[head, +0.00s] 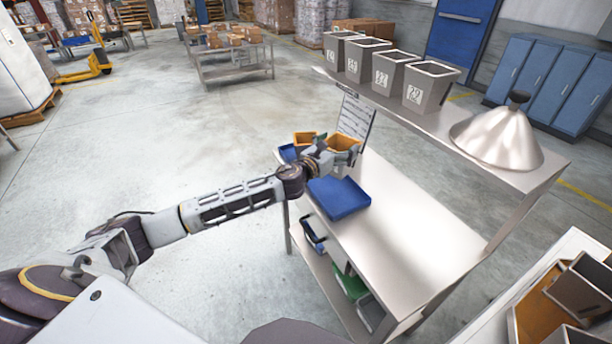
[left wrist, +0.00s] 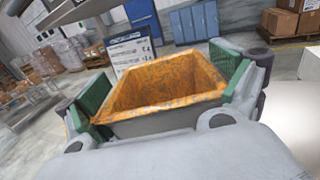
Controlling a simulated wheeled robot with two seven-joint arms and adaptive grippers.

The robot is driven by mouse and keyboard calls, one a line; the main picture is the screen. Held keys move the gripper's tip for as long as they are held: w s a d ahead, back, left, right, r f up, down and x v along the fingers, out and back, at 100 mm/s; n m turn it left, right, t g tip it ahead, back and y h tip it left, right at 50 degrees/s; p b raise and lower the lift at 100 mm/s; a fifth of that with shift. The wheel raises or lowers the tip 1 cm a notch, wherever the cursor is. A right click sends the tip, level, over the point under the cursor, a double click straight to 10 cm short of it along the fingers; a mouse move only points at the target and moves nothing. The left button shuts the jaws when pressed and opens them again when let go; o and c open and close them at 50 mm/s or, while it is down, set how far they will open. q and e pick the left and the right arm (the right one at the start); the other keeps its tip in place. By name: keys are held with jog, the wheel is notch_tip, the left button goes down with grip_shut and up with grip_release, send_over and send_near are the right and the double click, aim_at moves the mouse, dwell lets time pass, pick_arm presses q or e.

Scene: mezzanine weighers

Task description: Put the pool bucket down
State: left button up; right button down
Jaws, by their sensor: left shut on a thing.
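The pool bucket (left wrist: 165,88), with a mottled orange inside and a grey outer wall, sits between the green finger pads of my left gripper (left wrist: 163,100) in the left wrist view. The gripper is shut on it, and the bucket's open mouth shows empty. In the head view my left gripper (head: 335,156) is at the far left end of the steel bench (head: 410,228), with the orange bucket (head: 344,142) in it. I cannot tell whether the bucket touches the bench top. My right gripper is not in view.
A blue tray (head: 338,197) lies on the bench just in front of the gripper. Another orange item (head: 303,138) shows behind it. Several numbered grey buckets (head: 430,88) and a metal cone (head: 497,138) stand on the upper shelf. The bench's right part is clear.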

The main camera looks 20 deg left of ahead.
pick_arm(q)
jog(key=shift+a+r, duration=0.1)
jog(key=shift+a, duration=0.2)
